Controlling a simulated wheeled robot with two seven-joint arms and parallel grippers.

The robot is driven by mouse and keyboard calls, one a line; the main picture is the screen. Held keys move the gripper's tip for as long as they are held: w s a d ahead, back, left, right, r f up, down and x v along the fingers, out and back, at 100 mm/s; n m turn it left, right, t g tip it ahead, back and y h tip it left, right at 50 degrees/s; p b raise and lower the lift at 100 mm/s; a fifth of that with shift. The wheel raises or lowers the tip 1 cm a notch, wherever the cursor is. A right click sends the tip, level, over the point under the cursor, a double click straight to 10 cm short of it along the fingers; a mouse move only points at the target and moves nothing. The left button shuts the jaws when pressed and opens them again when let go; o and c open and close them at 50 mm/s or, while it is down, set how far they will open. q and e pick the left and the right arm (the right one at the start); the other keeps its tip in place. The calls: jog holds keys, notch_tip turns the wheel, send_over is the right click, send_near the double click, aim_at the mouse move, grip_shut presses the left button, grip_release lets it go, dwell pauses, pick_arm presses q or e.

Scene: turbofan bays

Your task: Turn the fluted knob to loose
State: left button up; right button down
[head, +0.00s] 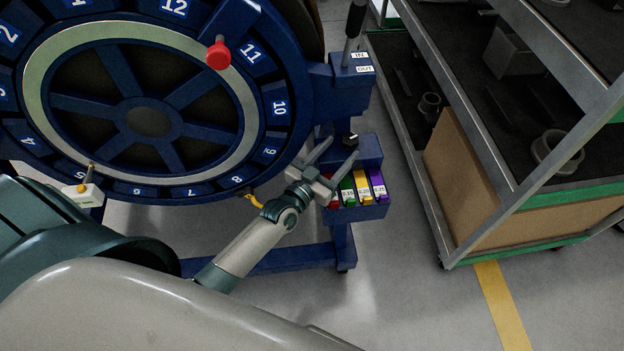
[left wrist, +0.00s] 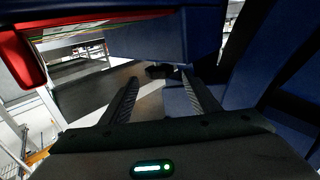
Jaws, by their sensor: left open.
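The fluted knob (head: 350,139) is small and black and sits on the blue ledge of the stand, right of the big numbered wheel. It also shows in the left wrist view as a dark knob (left wrist: 158,71) under a blue block. My left gripper (head: 336,156) is open and empty, just in front of the knob, its fingers pointing toward it. In the left wrist view the knob appears between and beyond the two fingertips (left wrist: 160,78); I see no clear contact. The knob's markings are not readable. My right gripper is not in view.
The blue numbered wheel (head: 150,122) with a red knob (head: 218,54) fills the left. A lever (head: 354,25) on a block marked IN and OUT rises above the ledge. Coloured labelled blocks (head: 362,188) sit below. A shelf cart (head: 515,150) stands right, with clear floor between.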

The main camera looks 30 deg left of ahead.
pick_arm(q)
jog(key=s+a+b, duration=0.1)
jog(key=s+a, duration=0.1)
jog(key=s, duration=0.9)
jog(key=shift+s+a+b, duration=0.15)
jog(key=shift+s+b, duration=0.05)
jog(key=shift+b, duration=0.15)
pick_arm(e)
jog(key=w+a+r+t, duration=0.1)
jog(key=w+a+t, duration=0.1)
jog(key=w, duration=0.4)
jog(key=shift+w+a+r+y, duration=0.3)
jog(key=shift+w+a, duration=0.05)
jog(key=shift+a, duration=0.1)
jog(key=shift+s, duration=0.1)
